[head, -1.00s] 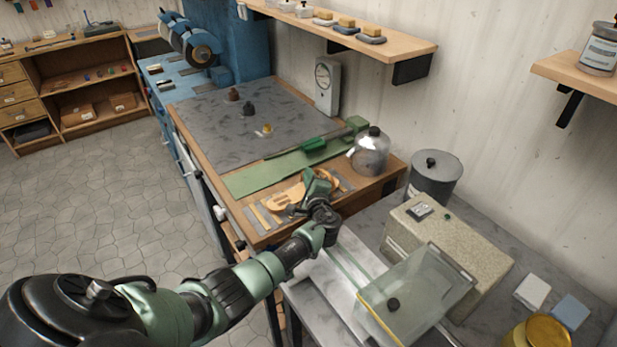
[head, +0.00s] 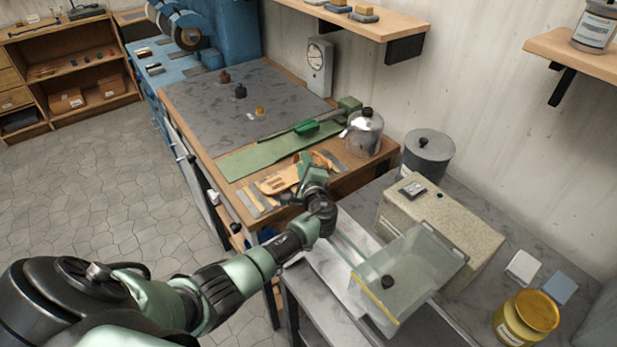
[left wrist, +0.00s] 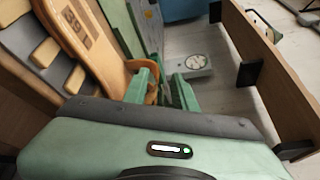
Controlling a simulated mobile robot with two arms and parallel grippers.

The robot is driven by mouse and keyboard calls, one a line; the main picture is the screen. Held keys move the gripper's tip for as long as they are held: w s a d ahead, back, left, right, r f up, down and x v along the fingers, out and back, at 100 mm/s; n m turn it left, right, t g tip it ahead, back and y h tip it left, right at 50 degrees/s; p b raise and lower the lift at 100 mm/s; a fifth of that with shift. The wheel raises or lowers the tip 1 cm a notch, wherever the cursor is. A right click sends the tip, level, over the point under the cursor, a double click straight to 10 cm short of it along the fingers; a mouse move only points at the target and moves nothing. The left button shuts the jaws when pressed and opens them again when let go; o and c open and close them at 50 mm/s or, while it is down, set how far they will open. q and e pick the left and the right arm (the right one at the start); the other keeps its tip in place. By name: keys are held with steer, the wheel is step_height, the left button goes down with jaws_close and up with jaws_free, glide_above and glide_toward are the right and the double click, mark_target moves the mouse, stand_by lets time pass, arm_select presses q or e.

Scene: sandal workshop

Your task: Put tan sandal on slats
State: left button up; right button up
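The tan sandal (head: 282,180) lies on the wooden bench's near end, over the row of grey and wooden slats (head: 250,201), which show on both sides of it. In the left wrist view the sandal (left wrist: 92,40) fills the upper left, its sole marked with print, with slats (left wrist: 45,53) beside it. Part of the sandal is hidden by the gripper. My right gripper is out of view.
A clear-lidded box (head: 410,270), beige box (head: 440,220) and yellow jar (head: 527,318) occupy the nearer table.

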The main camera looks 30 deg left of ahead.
arm_select(q)
steer(key=b+v, duration=0.1)
steer(key=v, duration=0.8)
steer(key=shift+w+a, duration=0.1)
steer(key=shift+a, duration=0.05)
